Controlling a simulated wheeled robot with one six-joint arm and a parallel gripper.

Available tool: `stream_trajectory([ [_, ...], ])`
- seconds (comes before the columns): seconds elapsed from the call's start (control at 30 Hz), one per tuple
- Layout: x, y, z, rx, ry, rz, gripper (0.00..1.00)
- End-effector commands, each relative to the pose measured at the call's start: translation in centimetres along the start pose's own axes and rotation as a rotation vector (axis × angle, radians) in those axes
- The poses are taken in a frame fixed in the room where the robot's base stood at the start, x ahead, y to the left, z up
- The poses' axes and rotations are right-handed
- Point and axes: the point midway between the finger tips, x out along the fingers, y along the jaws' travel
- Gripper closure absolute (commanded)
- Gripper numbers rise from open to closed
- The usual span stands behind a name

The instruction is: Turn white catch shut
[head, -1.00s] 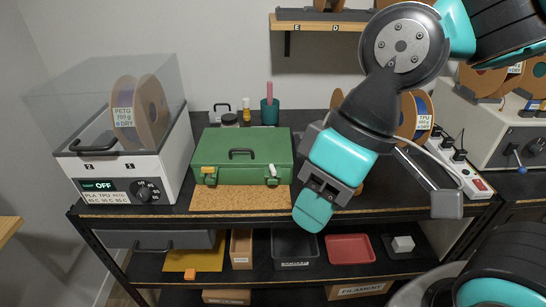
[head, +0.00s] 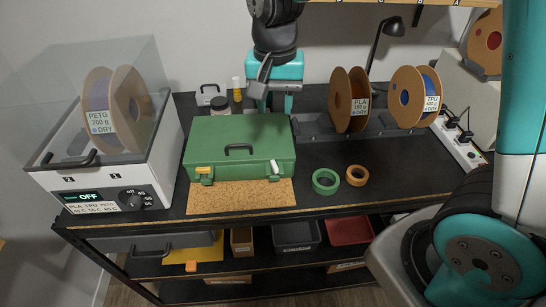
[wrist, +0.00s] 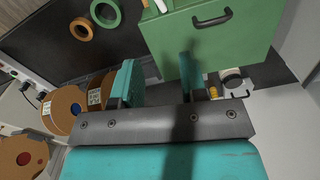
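A yellow catch (head: 204,171) is at the left of that face. My gripper (head: 271,98) is over the case's back right corner, apart from the white catch. In the wrist view my gripper (wrist: 157,80) is open, with nothing between its fingers. The green case (wrist: 220,40) fills the upper right there, and the white catch (wrist: 161,5) is at the top edge, partly cut off.
A cork mat (head: 240,198) lies before the case. A green tape roll (head: 326,181) and an orange one (head: 357,175) lie to its right. Filament spools (head: 348,100) stand behind them. A dryer box (head: 110,160) with a clear lid is at the left.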

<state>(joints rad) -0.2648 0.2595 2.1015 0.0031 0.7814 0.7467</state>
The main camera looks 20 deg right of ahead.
Motion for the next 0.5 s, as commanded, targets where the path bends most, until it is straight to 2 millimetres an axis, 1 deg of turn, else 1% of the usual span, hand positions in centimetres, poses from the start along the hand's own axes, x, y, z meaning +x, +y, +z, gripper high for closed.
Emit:
stream_trajectory([
  [0.17, 3.4, 0.0, 0.2, -0.005, -0.006, 0.004, 0.61],
  [0.5, 11.2, 0.0, 0.3, -0.009, -0.006, 0.003, 0.61],
])
